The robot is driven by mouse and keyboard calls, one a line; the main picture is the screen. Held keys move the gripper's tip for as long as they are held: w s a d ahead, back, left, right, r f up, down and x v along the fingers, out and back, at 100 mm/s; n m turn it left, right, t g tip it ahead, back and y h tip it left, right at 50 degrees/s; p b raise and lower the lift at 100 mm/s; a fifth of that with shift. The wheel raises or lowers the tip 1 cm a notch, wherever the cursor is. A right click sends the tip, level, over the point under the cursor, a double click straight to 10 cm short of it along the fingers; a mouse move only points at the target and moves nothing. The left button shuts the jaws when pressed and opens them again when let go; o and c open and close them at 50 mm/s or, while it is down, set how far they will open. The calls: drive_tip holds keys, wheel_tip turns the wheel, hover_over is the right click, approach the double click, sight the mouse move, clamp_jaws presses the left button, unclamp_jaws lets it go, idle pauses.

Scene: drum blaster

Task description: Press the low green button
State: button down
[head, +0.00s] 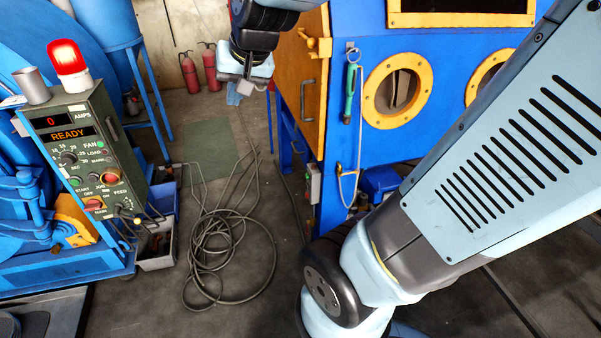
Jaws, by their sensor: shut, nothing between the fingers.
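The grey-green control panel (80,140) stands at the left with a lit READY display. A green button (74,181) sits low on its left side, near a START label. My gripper (239,94) hangs at the top middle, pointing down, shut and empty. It is right of the panel and apart from both panel and switch box.
A red beacon (68,62) and a metal cup (32,86) stand on the panel. The blue cabinet (345,110) with its orange door (302,80) is at the right. A coiled cable (228,260) lies on the floor between. Fire extinguishers (190,72) stand behind.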

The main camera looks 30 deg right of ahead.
sight(307, 176)
drive_tip(key=w+d+f+m+t+h, duration=0.1)
drive_tip(key=w+d+f+m+h, duration=0.15)
drive_tip(key=w+f+m, duration=1.4)
drive_tip(key=w+d+f+n+h, duration=0.1)
drive_tip(key=w+d+f+h, duration=0.1)
drive_tip(key=w+f, duration=0.35)
drive_tip(key=w+d+f+n+h, duration=0.1)
drive_tip(key=w+d+f+h, duration=0.1)
drive_tip(key=f, duration=0.7)
drive_tip(key=w+d+f+h, duration=0.2)
drive_tip(key=w+f, duration=0.2)
drive_tip(key=f, duration=0.3)
drive_tip(key=s+d+f+m+h, duration=0.1)
drive_tip(key=s+d+f+h, duration=0.1)
drive_tip(key=d+f+h, duration=0.2)
drive_tip(key=s+d+f+m+h, duration=0.1)
drive_tip(key=s+d+f+h, duration=0.2)
drive_tip(key=f, duration=0.5)
drive_tip(key=shift+s+d+f+t+h, duration=0.3)
drive_tip(key=shift+d+f+t+h, duration=0.1)
drive_tip(key=shift+d, duration=0.5)
drive_tip(key=s+d, duration=0.2)
drive_tip(key=d, duration=0.6)
drive_tip(key=shift+s+d, duration=0.25)
drive_tip(key=shift+d, duration=0.15)
